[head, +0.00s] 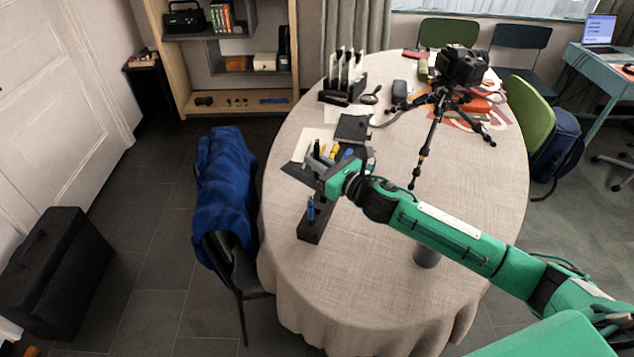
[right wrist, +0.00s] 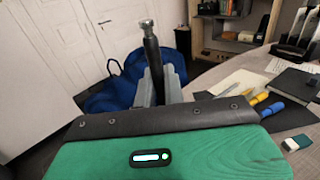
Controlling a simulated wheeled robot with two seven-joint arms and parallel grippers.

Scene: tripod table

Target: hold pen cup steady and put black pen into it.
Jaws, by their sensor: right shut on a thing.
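My right gripper (head: 316,161) is above the left part of the round table. In the right wrist view its grey fingers (right wrist: 158,90) are shut on a dark pen (right wrist: 150,50) with a silvery end, which stands up between them. A grey cylinder (head: 427,257), which looks like the pen cup, stands on the table's near right part, partly hidden under my right arm. The pen is well to the left of the cup and apart from it. My left gripper is not in view.
The tablecloth (head: 350,290) is clear near the front. A black tray (head: 312,232) with a blue item lies below the gripper. Yellow markers (right wrist: 262,97) and a dark notebook (head: 352,128) lie beyond. A camera tripod (head: 425,150) stands further right. A chair with a blue jacket (head: 225,180) is at left.

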